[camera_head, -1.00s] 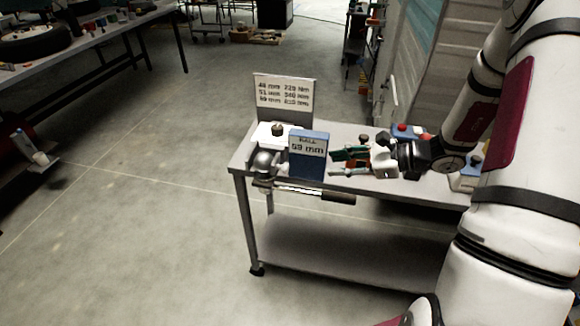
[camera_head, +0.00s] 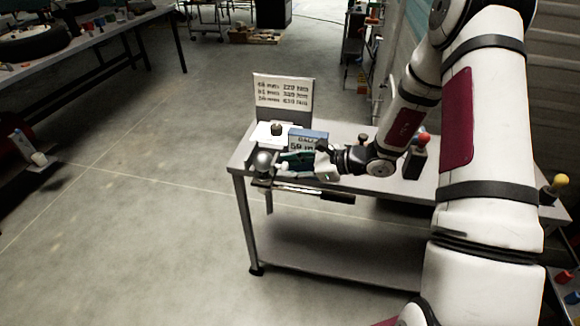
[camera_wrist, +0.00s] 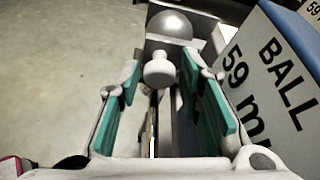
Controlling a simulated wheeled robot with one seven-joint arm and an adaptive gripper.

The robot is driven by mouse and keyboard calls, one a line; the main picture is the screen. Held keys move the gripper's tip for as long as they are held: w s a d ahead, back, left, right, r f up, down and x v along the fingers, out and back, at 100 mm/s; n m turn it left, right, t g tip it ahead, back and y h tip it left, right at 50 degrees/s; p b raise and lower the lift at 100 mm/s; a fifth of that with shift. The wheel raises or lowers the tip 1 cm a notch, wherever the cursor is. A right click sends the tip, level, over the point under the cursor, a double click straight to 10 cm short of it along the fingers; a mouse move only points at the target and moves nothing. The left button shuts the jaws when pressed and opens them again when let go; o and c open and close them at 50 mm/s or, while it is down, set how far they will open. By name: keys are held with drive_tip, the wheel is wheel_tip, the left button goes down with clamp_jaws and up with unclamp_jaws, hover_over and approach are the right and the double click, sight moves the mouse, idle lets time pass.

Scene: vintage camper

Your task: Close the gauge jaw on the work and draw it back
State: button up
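A grey ball (camera_head: 263,160) sits at the left end of the bench; it also shows at the top of the wrist view (camera_wrist: 170,24). A pale rounded knob (camera_wrist: 159,70) stands just in front of the ball, above a narrow rail; I cannot tell for certain that it belongs to the gauge jaw. My gripper (camera_head: 286,161) reaches in from the right, low beside the ball. In the wrist view its teal-padded fingers (camera_wrist: 160,82) are apart, one on each side of the knob, with gaps visible. Nothing is gripped.
A blue block labelled "BALL 59 mm" (camera_head: 308,136) stands close on the right of my fingers. A white board with mm and Nm figures (camera_head: 283,93) rises behind. A bar with a dark handle (camera_head: 325,195) lies along the bench's front edge.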

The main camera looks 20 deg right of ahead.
drive_tip(key=shift+a, duration=0.1)
clamp_jaws()
drive_tip(key=shift+s+d+f, duration=0.1)
drive_tip(key=shift+s+d, duration=0.2)
drive_tip(key=shift+d, duration=0.3)
drive_tip(key=shift+s+d, duration=0.3)
drive_tip(key=shift+d, duration=0.3)
unclamp_jaws()
drive_tip(key=shift+s+d, duration=0.1)
drive_tip(key=shift+d, duration=0.05)
drive_tip(key=v, duration=1.2)
